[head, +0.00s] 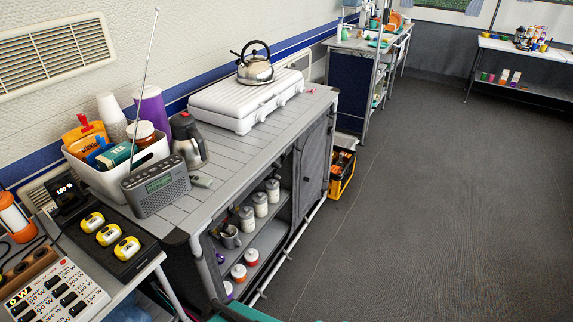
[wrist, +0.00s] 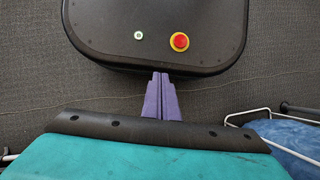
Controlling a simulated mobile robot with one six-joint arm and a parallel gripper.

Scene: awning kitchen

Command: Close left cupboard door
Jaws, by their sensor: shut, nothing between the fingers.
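The grey cupboard unit (head: 318,97) runs along the wall in the head view. Its left compartment is open at the front and shows shelves with jars (head: 260,204) and a metal mug (head: 230,237). The right door (head: 314,160) looks shut. I cannot clearly make out the left door; a dark panel (head: 187,266) at the near end of the unit may be the unit's side or that door swung open. My gripper (wrist: 160,76) has purple fingers, shut and empty, in the wrist view. It is not in the head view, and no cupboard door shows near it.
A side table (head: 75,285) with a power box stands near left. Grey floor (head: 440,200) is clear on the right.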

